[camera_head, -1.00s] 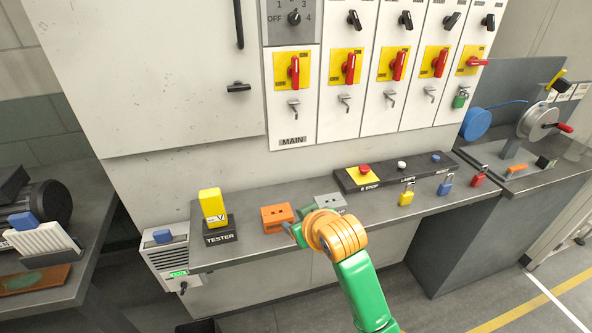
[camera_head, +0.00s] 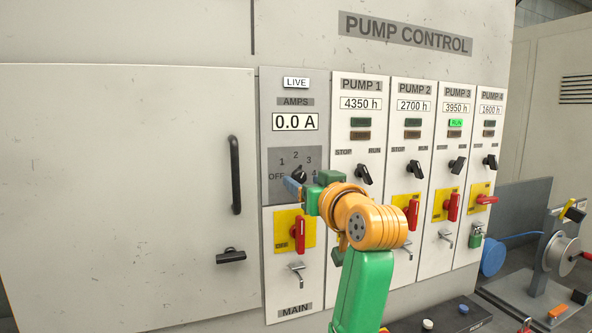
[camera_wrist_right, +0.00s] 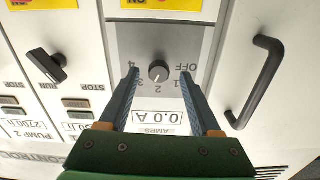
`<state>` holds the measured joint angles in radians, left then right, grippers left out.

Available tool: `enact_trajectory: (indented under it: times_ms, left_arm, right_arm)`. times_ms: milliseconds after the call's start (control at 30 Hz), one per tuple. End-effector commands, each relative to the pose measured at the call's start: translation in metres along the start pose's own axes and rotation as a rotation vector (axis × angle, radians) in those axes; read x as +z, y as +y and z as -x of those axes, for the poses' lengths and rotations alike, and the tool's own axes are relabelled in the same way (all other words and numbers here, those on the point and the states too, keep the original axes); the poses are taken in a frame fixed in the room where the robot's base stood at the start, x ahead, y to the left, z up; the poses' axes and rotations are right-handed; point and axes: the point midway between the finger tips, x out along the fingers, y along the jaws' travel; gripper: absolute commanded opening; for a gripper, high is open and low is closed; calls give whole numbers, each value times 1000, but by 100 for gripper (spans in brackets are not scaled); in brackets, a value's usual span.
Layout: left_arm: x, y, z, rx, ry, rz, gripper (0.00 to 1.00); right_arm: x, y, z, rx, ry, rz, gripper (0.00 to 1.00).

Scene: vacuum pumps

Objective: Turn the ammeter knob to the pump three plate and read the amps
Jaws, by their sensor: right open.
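The ammeter knob (camera_head: 299,173) is a small black knob on a grey plate (camera_head: 276,163) marked OFF, 1, 2, 3, 4. Its pointer direction is too small to tell. The amps display (camera_head: 296,122) above reads 0.0 A. My right gripper (camera_head: 293,187) is in front of the plate and hides its lower right part. In the right wrist view my open right gripper (camera_wrist_right: 160,76) has its fingers on either side of the knob (camera_wrist_right: 158,71) in the picture; contact cannot be told. The left gripper is not in view.
A LIVE sign (camera_head: 296,83) tops the column. The pump 3 panel (camera_head: 454,170) shows 3950 h and a lit green RUN lamp. The red main switch (camera_head: 298,234) is just below my right gripper. A black door handle (camera_head: 235,175) stands to the left.

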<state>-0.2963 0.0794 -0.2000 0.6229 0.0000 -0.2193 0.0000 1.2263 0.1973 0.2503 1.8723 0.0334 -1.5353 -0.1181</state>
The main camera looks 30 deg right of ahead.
Motion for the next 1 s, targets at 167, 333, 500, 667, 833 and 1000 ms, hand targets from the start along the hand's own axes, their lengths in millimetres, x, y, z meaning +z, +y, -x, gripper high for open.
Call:
enact_trajectory:
  times_ms: [167,333,500,667,833,1000]
  left_arm:
    - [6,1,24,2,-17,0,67]
    - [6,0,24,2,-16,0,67]
    - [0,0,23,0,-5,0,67]
    - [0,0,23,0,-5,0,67]
    - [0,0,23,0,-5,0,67]
    - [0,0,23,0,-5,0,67]
  right_arm:
    - [-4,0,-29,0,-5,1,65]
    - [0,0,-36,0,0,1,65]
    - [0,0,-36,0,0,1,54]
    - [0,0,-36,0,0,1,11]
    - [0,0,-36,0,1,-7,0]
    - [0,-1,-36,-2,1,-237,0]
